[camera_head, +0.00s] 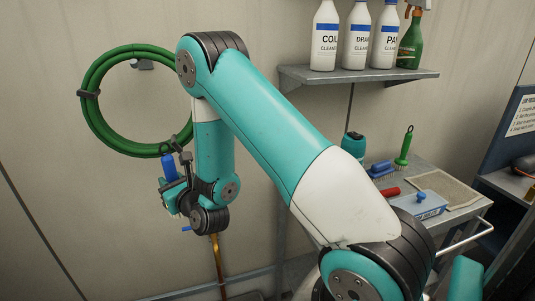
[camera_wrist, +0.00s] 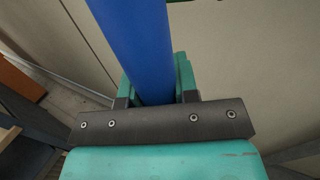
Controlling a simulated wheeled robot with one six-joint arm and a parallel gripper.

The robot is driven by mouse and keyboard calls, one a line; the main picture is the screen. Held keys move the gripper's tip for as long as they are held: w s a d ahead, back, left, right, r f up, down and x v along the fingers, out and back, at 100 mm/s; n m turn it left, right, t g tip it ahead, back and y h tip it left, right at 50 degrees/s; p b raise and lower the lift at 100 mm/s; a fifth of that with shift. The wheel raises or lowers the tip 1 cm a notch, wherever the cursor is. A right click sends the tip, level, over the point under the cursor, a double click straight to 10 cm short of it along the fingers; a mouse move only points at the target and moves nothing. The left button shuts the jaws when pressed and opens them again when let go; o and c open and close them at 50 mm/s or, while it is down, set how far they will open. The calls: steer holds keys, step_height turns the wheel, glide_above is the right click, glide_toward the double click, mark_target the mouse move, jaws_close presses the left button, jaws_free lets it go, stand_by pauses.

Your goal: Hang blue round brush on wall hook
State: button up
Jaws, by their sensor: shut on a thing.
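The blue round brush shows as a thick blue handle in the wrist view (camera_wrist: 137,45), running up out of the frame. My gripper (camera_wrist: 157,92) is shut around that handle, with a teal finger on each side. In the head view the blue handle (camera_head: 168,168) stands roughly upright at my gripper (camera_head: 173,183), in front of the wall at the left. The brush's head is not clear in either view. A small grey bracket (camera_head: 143,64) on the wall lies at the top of a green hose coil; I cannot tell whether it is the hook.
The green hose coil (camera_head: 88,115) hangs on the wall close above my gripper. A wall shelf (camera_head: 365,76) holds several bottles. A cart (camera_head: 470,211) at right carries a blue brush (camera_head: 380,170), a green brush (camera_head: 403,148) and a blue-white box (camera_head: 417,206). An orange-brown pole (camera_head: 217,262) stands below my wrist.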

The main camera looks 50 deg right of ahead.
steer(key=s+d+m+g+h+b, duration=0.1)
steer(key=s+d+m+h+b, duration=0.2)
steer(key=d, duration=0.7)
steer(key=s+d+g+h+b, duration=0.2)
steer(key=s+d+h+b, duration=0.25)
steer(key=d, duration=0.45)
steer(key=s+d+m+g+h+b, duration=0.1)
steer(key=s+d+m+h+b, duration=0.3)
steer(key=d, duration=0.6)
steer(key=w+d+n+y+p, duration=0.1)
steer(key=w+d+p, duration=0.3)
steer(key=p, duration=0.6)
steer(key=shift+w+d+f+n+p, duration=0.15)
steer(key=shift+w+d+n+p, duration=0.25)
steer(key=shift+w, duration=0.6)
steer(key=w+p, duration=0.1)
steer(key=p, duration=0.2)
steer(key=shift+d+f, duration=0.1)
steer(key=shift+d, duration=0.1)
steer(key=shift+w+d+f+p, duration=0.2)
steer(key=shift+w+p, duration=0.15)
steer(key=shift+p, duration=0.4)
steer(key=shift+w+f+p, duration=0.2)
steer(key=shift+f+p, duration=0.15)
steer(key=shift+p, duration=0.35)
